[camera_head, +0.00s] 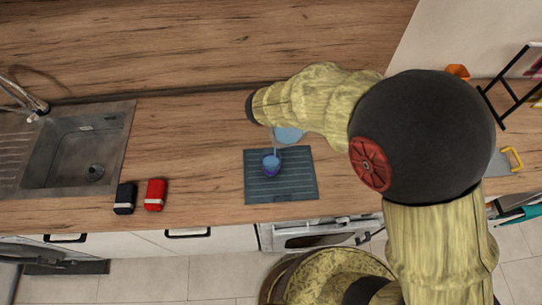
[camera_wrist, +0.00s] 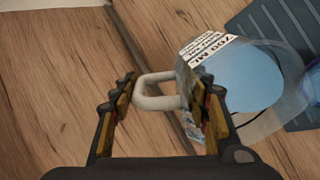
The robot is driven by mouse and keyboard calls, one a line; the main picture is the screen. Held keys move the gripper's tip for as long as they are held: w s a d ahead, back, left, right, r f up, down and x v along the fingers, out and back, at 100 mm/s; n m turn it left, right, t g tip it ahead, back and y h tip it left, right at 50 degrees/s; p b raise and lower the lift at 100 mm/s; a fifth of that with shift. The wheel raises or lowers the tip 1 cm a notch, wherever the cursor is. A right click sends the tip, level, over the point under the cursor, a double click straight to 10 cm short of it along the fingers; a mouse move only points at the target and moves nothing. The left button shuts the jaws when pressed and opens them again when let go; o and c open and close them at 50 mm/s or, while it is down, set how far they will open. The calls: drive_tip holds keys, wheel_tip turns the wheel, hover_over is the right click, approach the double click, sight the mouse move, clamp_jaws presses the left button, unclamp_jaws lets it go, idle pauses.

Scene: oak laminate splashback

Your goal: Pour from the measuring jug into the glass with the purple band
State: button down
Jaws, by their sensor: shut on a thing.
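The measuring jug (camera_wrist: 247,75) is clear, holds blue liquid and has a white printed label. My gripper (camera_wrist: 165,95) is shut on its pale handle (camera_wrist: 152,100) in the wrist view. In the head view the jug (camera_head: 289,135) shows only partly below my arm, which hides my gripper there. The glass with the purple band (camera_head: 271,166) stands upright on a dark ribbed mat (camera_head: 300,190), with blue inside it. A thin pale streak (camera_head: 275,143) runs from beside the jug down to the glass. The jug's exact tilt is hard to tell.
A black item (camera_head: 125,198) and a red item (camera_head: 156,194) stand left of the mat. A sink (camera_head: 75,155) is at the far left. A black rack (camera_head: 510,90) and a yellow-handled tool (camera_head: 505,161) are at the right. The wooden counter between sink and mat is clear behind.

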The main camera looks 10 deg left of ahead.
drive_tip(key=shift+r, duration=0.1)
drive_tip(key=shift+w+d+p, duration=0.1)
drive_tip(key=shift+d+p, duration=0.05)
drive_tip(key=shift+p, duration=0.35)
drive_tip(key=w+d+f+g+y+p, duration=0.1)
drive_tip(key=w+f+g+y+p, duration=0.1)
drive_tip(key=p, duration=0.8)
wheel_tip(320, 180, down, 3)
drive_tip(key=shift+w+d+r+g, duration=0.15)
drive_tip(key=shift+w+g, duration=0.65)
drive_tip(key=shift+w, duration=0.05)
drive_tip(key=shift+w+d+f+g+y+p, duration=0.5)
drive_tip(key=shift+f+g+p, duration=0.3)
drive_tip(key=shift+f+p, duration=0.95)
drive_tip(key=shift+w+d+f+g+y+p, duration=0.25)
drive_tip(key=shift+w+f+g+p, duration=0.5)
drive_tip(key=shift+p, duration=1.75)
drive_tip(key=shift+w+d+f+g+y+p, duration=0.4)
drive_tip(key=shift+f+g+p, duration=0.45)
drive_tip(key=shift+f+p, duration=1)
